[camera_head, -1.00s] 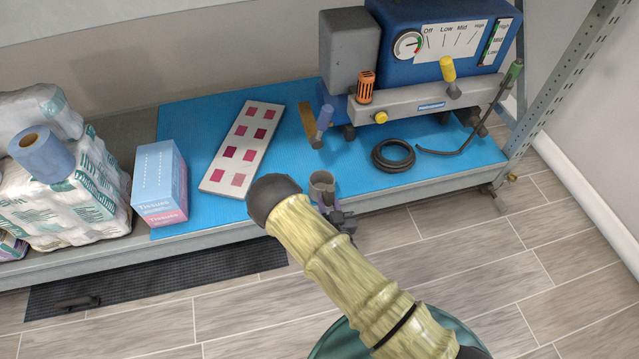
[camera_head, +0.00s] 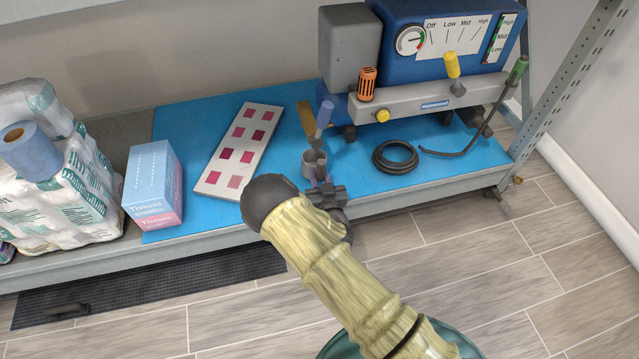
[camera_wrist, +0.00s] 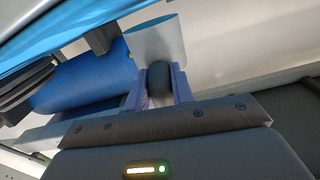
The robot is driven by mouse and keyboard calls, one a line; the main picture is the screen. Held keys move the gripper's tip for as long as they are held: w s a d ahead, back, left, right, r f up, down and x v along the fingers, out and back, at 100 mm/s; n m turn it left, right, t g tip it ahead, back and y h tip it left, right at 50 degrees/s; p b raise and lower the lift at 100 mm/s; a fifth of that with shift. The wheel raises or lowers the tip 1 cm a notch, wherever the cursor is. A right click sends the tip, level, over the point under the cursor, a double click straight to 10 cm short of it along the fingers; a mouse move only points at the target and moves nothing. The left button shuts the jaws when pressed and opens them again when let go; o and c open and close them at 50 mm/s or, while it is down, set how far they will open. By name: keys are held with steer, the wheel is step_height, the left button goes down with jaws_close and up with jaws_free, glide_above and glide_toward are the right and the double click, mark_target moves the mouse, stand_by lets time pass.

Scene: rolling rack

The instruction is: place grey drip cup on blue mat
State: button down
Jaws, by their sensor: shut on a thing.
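The grey drip cup (camera_head: 312,165) is in front of the machine, seen over the front part of the blue mat (camera_head: 185,125). My gripper (camera_head: 320,180) is on the cup's near side, partly hidden by my arm. In the wrist view, its bluish fingers (camera_wrist: 158,88) are shut on a dark round knob on the side of the cup (camera_wrist: 155,40). The cup's base is hidden in the head view, so I cannot tell whether it touches the mat.
A blue machine (camera_head: 440,40) with knobs stands at the back right. A black hose coil (camera_head: 394,158) lies right of the cup. A card with pink squares (camera_head: 240,150), a tissue box (camera_head: 153,188) and wrapped rolls (camera_head: 60,190) are to the left.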

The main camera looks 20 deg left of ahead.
step_height(320, 180, down, 3)
steer(key=shift+r+b, duration=0.2)
steer(key=shift+b, duration=0.5)
steer(key=c, duration=1.2)
jaws_free()
steer(key=shift+s, duration=0.1)
steer(key=p+v, duration=0.5)
steer(key=v, duration=0.7)
